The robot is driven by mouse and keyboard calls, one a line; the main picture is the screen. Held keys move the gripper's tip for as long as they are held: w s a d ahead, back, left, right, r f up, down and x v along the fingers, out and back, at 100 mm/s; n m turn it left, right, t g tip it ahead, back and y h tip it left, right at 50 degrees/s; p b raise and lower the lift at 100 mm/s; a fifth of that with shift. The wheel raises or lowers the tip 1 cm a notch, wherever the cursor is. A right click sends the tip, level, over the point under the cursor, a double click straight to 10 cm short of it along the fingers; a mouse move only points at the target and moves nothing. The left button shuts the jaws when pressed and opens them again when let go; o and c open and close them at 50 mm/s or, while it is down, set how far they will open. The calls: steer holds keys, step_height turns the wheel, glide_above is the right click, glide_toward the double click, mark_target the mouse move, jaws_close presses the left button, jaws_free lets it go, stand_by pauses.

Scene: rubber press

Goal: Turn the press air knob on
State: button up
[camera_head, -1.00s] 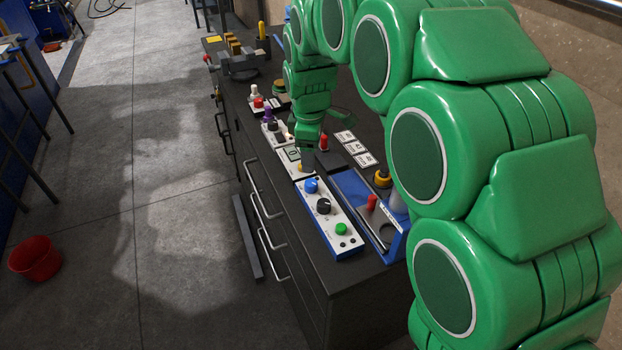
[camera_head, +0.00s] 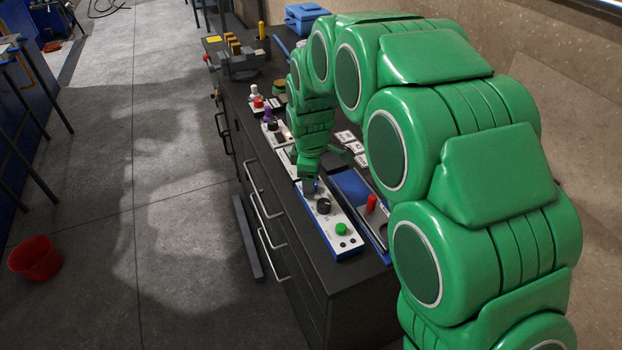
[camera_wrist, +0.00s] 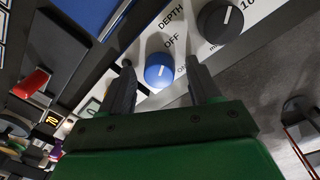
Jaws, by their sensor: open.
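The blue knob (camera_wrist: 159,70) sits on a white control panel, with the word OFF printed beside it. A short white mark shows on its face; it seems to lie on the OFF side, but I cannot be sure. In the wrist view my gripper (camera_wrist: 158,66) is open, with one finger on each side of the knob. Whether the fingers touch it I cannot tell. In the head view my gripper (camera_head: 309,184) is over the far end of the white panel (camera_head: 334,224) and mostly hides the blue knob.
A black dial (camera_head: 323,206) and a green button (camera_head: 341,229) share the panel. A red-handled part (camera_head: 371,204) stands to the right. More small devices, including a red button (camera_head: 258,102), line the dark cabinet top farther back. A red bucket (camera_head: 35,258) stands on the open floor.

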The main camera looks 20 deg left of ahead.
steer(key=c, duration=1)
steer(key=shift+c, duration=0.2)
